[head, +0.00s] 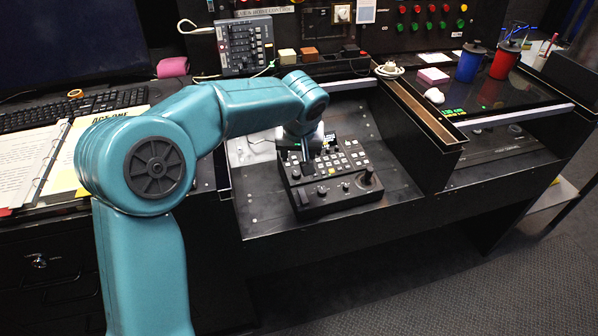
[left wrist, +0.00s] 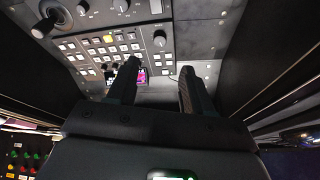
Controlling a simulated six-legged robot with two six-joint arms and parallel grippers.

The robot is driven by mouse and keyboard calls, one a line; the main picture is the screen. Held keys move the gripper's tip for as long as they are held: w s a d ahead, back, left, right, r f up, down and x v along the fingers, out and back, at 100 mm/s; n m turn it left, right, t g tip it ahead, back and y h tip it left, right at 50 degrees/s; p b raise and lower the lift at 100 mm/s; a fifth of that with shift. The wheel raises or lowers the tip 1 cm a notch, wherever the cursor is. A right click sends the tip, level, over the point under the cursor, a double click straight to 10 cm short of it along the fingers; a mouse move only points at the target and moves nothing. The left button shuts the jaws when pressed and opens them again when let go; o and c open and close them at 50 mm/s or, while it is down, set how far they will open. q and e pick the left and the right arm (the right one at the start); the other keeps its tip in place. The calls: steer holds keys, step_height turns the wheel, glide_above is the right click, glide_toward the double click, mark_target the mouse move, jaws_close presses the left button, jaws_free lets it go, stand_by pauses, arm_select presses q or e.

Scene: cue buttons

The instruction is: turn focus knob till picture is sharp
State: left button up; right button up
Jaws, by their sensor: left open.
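A black control panel (head: 335,190) with rows of pale buttons sits on the sloped console. A round dark knob (left wrist: 159,38) with a pale mark stands on it, past my fingertips and roughly in line with the gap between them. I cannot read its label. A small screen (left wrist: 142,75) with a magenta picture is partly covered by one finger; I cannot tell if it is sharp. My left gripper (left wrist: 158,66) is open and empty over the panel. In the head view it (head: 304,150) is at the panel's far left part. My right gripper is not in view.
A joystick (head: 368,178) stands on the panel's right side. A raised divider (head: 420,110) borders the console on the right. A grey button box (head: 246,46) stands behind. An open binder (head: 35,165) and a keyboard (head: 70,110) lie to the left.

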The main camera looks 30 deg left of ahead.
mark_target(296, 174)
arm_select(q)
steer(key=x, duration=1)
steer(key=shift+f+b, duration=0.25)
steer(key=shift+b, duration=0.05)
jaws_close()
steer(key=shift+m, duration=0.3)
